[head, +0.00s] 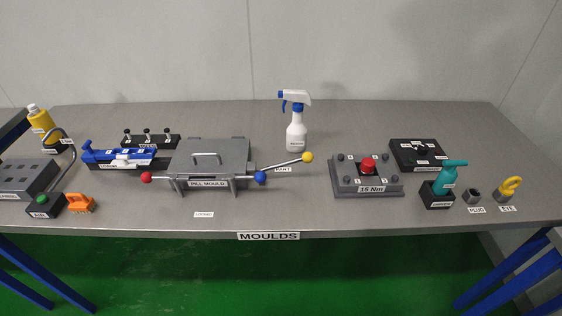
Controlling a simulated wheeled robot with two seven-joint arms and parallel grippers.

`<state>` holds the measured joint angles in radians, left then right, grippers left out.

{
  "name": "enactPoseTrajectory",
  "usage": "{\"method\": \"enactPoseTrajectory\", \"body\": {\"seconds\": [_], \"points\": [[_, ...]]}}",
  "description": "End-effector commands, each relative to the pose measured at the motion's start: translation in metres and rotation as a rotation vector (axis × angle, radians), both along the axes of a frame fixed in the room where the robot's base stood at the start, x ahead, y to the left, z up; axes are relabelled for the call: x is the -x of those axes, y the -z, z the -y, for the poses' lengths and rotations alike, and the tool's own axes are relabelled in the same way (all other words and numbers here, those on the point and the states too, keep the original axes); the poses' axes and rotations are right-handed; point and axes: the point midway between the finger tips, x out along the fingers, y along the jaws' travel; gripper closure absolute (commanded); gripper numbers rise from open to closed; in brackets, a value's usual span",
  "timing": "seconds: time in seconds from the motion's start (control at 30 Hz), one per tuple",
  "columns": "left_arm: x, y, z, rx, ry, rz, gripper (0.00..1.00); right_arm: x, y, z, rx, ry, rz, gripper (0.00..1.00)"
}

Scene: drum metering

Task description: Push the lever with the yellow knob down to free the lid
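The pill mould (207,183) is a grey box on the left half of the table. Its lid (209,158) lies shut on top and carries a bar handle. A red knob (147,177) sits out to the left at the mould's left front corner. Neither of my grippers is in view.
A white spray bottle (297,130) stands behind the lever. A grey plate marked 15 Nm (372,189) lies to the right. Blue-and-white tooling (120,156) lies close on the left. The table between the yellow knob and the plate is clear.

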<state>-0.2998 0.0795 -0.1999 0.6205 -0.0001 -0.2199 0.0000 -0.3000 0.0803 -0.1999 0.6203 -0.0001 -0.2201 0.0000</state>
Motion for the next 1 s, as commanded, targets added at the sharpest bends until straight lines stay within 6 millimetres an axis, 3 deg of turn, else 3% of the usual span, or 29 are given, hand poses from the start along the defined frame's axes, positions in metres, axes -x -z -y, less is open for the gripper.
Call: {"method": "enactPoseTrajectory", "body": {"seconds": [0.5, 0.8, 1.0], "points": [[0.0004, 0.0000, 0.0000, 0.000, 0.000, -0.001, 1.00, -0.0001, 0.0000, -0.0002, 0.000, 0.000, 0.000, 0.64], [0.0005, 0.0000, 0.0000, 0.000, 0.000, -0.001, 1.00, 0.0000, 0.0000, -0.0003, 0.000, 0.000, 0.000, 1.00], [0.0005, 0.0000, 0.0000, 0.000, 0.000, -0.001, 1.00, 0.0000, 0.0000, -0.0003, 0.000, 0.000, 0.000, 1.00]]}}
